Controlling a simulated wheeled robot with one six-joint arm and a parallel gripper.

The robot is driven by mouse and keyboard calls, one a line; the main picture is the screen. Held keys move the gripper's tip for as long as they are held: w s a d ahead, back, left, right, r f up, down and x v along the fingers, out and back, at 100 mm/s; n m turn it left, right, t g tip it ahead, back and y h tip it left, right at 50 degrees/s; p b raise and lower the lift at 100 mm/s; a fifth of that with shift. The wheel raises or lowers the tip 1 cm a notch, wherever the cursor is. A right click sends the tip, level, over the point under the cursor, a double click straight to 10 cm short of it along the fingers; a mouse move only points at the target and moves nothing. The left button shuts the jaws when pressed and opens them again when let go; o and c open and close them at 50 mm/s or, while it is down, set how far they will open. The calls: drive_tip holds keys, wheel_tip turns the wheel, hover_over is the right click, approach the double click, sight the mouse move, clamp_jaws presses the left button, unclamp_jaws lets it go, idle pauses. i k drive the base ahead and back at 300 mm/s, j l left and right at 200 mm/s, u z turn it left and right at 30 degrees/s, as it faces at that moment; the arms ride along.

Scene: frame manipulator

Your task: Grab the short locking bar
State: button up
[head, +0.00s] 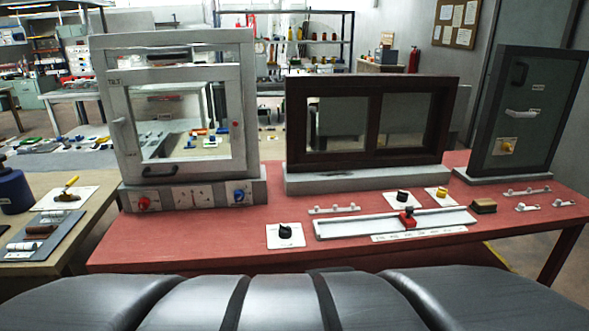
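Several small pale bars with knobs lie on the red table (225,240). Two shorter pieces, one (526,207) and another (564,203), lie near the table's right front edge. The shorter pieces may be the short locking bar, but I cannot tell which one at this size. My gripper is not in view.
A white-framed window (238,120), a dark sliding window (365,162) and a dark panel (510,150) stand along the table's back. A pale rail (350,226) with a red slider (406,216) lies in front. The front left tabletop is clear.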

sight(352, 208)
drive_tip(key=i+l+z, duration=0.6)
drive_tip(key=i, duration=0.15)
drive_tip(key=i+l+z, duration=0.1)
drive_tip(key=i+z, duration=0.15)
drive_tip(key=i, duration=0.2)
